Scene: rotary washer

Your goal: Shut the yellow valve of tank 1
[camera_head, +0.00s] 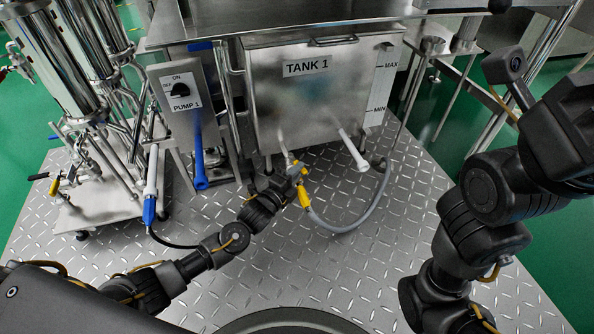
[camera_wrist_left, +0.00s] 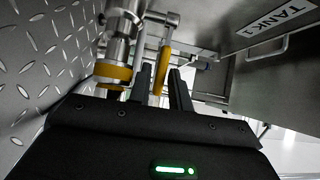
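Tank 1 (camera_head: 318,95) is a steel box with a labelled front; its label also shows in the left wrist view (camera_wrist_left: 290,14). Its yellow valve handle (camera_head: 298,171) is low at the front, partly hidden by my left gripper (camera_head: 284,177) in the head view. In the left wrist view the yellow handle (camera_wrist_left: 162,66) stands upright between the two black fingers of my left gripper (camera_wrist_left: 163,80). The fingers are apart, with a gap visible on the handle's right; contact on its left is unclear. My right arm is at the right; its gripper is not visible.
A yellow fitting (camera_head: 305,196) joins a grey hose (camera_head: 350,222) that curves to the right. A white-handled pipe (camera_head: 352,148) projects from the tank front. The Pump 1 switch box (camera_head: 181,95) and blue lever (camera_head: 199,150) stand left. The diamond-plate floor (camera_head: 345,265) is open in front.

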